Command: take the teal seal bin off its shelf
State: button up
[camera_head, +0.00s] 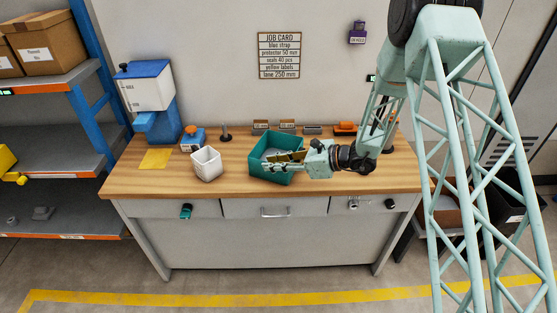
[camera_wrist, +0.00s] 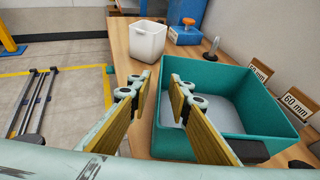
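The teal bin (camera_head: 258,174) stands upright on the wooden benchtop, not on a shelf. Its inside is grey at the bottom and no seals can be made out. My gripper (camera_head: 268,166) reaches in from the right, its fingers pointing left across the bin's front part. In the wrist view the bin (camera_wrist: 262,88) fills the right side. My gripper (camera_wrist: 158,82) is open there, with a gap between its two tan-padded fingers. The right finger overlaps the bin's near left wall and the left finger is outside it. I cannot tell whether either touches the bin.
A white cup-like bin (camera_head: 206,164) stands left of the teal bin. A blue-and-white machine (camera_head: 147,95), a yellow sheet (camera_head: 156,158) and a blue block with an orange knob (camera_head: 193,140) are further left. Small labelled holders (camera_head: 288,127) line the bench's back. Shelving (camera_head: 52,140) stands at far left.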

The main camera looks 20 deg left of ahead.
jog(key=shift+a+f, duration=0.2)
jog(key=shift+a, duration=0.4)
grip_shut()
